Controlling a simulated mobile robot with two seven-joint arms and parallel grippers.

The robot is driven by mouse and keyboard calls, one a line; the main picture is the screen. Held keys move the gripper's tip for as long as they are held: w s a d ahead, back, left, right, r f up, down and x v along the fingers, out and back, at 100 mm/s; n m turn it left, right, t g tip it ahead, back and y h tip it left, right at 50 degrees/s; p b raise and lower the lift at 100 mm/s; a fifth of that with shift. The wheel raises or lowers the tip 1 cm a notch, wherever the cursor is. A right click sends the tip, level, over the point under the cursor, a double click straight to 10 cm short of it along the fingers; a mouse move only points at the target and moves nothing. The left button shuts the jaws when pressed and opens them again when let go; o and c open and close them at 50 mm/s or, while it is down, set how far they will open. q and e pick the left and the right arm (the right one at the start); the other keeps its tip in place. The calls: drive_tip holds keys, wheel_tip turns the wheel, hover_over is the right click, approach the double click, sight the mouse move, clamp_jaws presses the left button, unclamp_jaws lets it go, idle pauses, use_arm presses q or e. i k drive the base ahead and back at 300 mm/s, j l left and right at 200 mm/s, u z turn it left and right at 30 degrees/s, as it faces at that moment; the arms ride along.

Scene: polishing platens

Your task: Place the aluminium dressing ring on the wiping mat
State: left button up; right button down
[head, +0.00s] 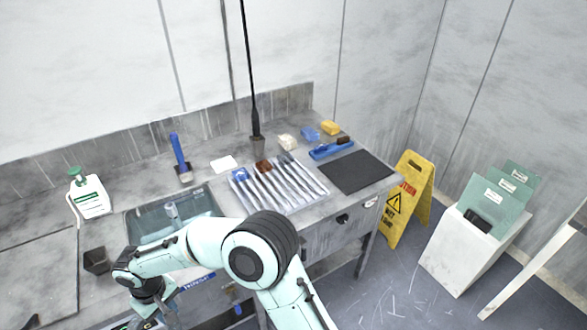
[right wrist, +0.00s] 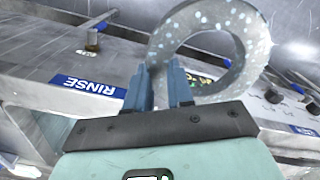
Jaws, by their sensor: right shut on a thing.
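The dressing ring is a grey, pale-speckled ring (right wrist: 236,42) in the right wrist view. My right gripper (right wrist: 159,72) is shut on its rim, and the ring stands out beyond the blue fingers. In the head view my right gripper (head: 166,311) is low at the left, in front of the counter near the basin, partly cut off by the bottom edge. The ring cannot be made out clearly there. A dark flat mat (head: 357,171), which looks like the wiping mat, lies bare at the counter's right end, well away from the gripper. My left gripper is not in view.
A tray of several tools (head: 318,199) lies left of the mat, with a blue brush (head: 328,152) behind it. A sink basin (head: 143,230) and a soap bottle (head: 91,197) are further left. A yellow caution sign (head: 409,195) stands right of the counter. A RINSE label (right wrist: 88,86) shows by the gripper.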

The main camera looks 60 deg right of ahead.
sight(356, 170)
drive_tip(key=k+l, duration=0.2)
drive_tip(key=l, duration=0.2)
drive_tip(key=k+l, duration=0.2)
drive_tip(key=l, duration=0.2)
drive_tip(key=k+l, duration=0.2)
drive_tip(key=l, duration=0.2)
drive_tip(key=k+l, duration=0.15)
drive_tip(key=l, duration=0.3)
drive_tip(key=k+l, duration=0.2)
drive_tip(key=l, duration=0.2)
drive_tip(key=k+l, duration=0.2)
drive_tip(key=l, duration=0.2)
drive_tip(key=k+l, duration=0.2)
drive_tip(key=l, duration=0.2)
